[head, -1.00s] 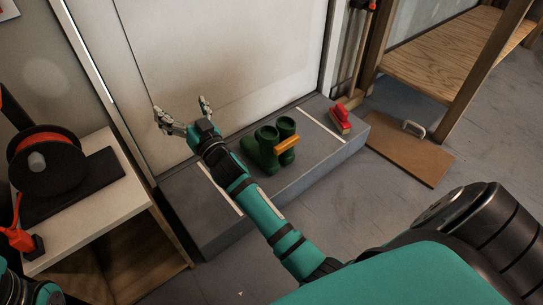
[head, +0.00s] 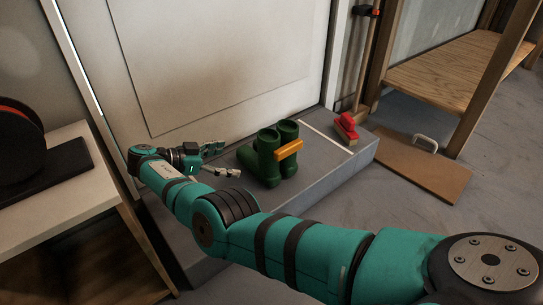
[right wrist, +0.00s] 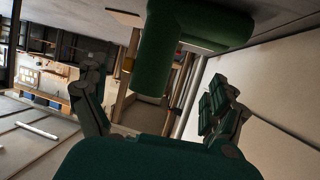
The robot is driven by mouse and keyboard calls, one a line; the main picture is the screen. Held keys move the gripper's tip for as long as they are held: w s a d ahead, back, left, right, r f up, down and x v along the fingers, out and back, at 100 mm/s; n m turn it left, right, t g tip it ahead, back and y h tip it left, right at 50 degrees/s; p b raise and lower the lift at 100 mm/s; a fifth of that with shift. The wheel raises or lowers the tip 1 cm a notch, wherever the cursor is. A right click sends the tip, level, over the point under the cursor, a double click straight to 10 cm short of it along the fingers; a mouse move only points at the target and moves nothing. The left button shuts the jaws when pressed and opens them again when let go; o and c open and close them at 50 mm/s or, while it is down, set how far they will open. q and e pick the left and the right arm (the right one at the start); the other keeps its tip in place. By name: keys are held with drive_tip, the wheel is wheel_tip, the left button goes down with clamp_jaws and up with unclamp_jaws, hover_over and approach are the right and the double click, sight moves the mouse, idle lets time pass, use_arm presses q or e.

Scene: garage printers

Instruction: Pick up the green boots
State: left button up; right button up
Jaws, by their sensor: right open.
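The green boots (head: 266,153) stand upright side by side on the grey step in front of the door, with an orange bar (head: 288,150) across their shafts. My right gripper (head: 229,160) is just left of the boots, low over the step, with its fingers pointing right toward them. It is open and empty. In the right wrist view, a green boot (right wrist: 155,50) shows upper middle, beyond and partly between the spread fingers (right wrist: 160,90). I cannot tell whether a finger touches it. My left gripper is not in view.
The grey step (head: 325,165) also holds a red brush (head: 346,127) right of the boots. A brown board (head: 425,165) with a handle lies on the floor at right. A white-topped table (head: 70,180) stands at left, and a wooden shelf (head: 450,75) at back right.

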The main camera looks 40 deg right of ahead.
sight(260, 163)
drive_tip(key=b+x, duration=0.1)
drive_tip(key=x, duration=0.3)
drive_tip(key=b+x, duration=0.2)
drive_tip(key=x, duration=0.3)
drive_tip(key=b+x, duration=0.2)
drive_tip(key=x, duration=0.3)
drive_tip(key=shift+s+a+f, duration=0.15)
drive_tip(key=shift+s+f, duration=0.05)
drive_tip(key=shift+f, duration=0.2)
drive_tip(key=shift+d, duration=0.25)
drive_tip(key=shift+d+r, duration=0.1)
drive_tip(key=c, duration=1.6)
drive_tip(key=shift+r, duration=0.15)
drive_tip(key=shift+c, duration=1)
